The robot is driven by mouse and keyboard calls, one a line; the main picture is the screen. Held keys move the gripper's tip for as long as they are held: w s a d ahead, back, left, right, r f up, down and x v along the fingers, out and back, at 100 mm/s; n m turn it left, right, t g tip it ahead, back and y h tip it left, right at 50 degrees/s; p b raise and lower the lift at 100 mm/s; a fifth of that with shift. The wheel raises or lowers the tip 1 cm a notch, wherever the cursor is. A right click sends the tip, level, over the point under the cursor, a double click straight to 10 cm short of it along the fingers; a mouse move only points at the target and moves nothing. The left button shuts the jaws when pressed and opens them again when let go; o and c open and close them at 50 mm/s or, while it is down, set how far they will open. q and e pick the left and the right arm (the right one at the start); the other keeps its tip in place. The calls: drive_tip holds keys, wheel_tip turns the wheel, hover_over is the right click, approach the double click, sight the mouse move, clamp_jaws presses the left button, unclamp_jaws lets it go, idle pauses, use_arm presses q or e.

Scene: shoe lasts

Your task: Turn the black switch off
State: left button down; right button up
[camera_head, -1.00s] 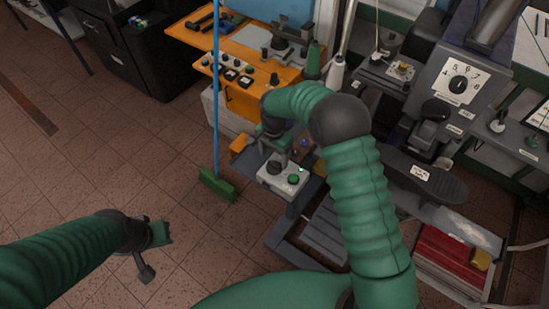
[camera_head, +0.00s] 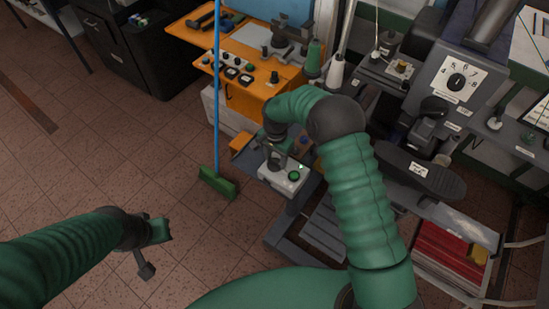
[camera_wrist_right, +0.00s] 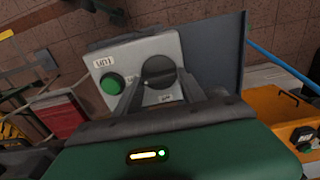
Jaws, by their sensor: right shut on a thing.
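The black switch (camera_wrist_right: 159,72) is a round rotary knob on a light grey control box (camera_wrist_right: 115,62), next to a green button (camera_wrist_right: 112,84). In the head view the box (camera_head: 291,186) stands at the centre, its green button (camera_head: 294,175) showing and the knob mostly hidden by my right gripper (camera_head: 277,158). In the right wrist view my right gripper (camera_wrist_right: 160,82) has its dark fingers on either side of the knob and is shut on it. My left gripper (camera_head: 158,232) hangs over the floor at lower left, far from the box; its jaw opening is unclear.
An orange bench (camera_head: 250,92) with knobs and tools stands behind the box. A green broom (camera_head: 217,183) with a blue handle is left of the box. Grey machinery (camera_head: 415,178) is to the right. Tiled floor (camera_head: 120,175) at left is clear.

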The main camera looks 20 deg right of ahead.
drive_tip(key=shift+s+a+n, duration=0.1)
drive_tip(key=shift+a+n, duration=0.05)
drive_tip(key=shift+n, duration=0.15)
drive_tip(key=n+b, duration=0.1)
drive_tip(key=n, duration=0.2)
drive_tip(key=shift+a, duration=0.1)
drive_tip(key=n, duration=0.5)
drive_tip(key=shift+b, duration=0.4)
drive_tip(key=n, duration=0.9)
drive_tip(key=shift+s, duration=0.1)
drive_tip(key=shift+n, duration=0.3)
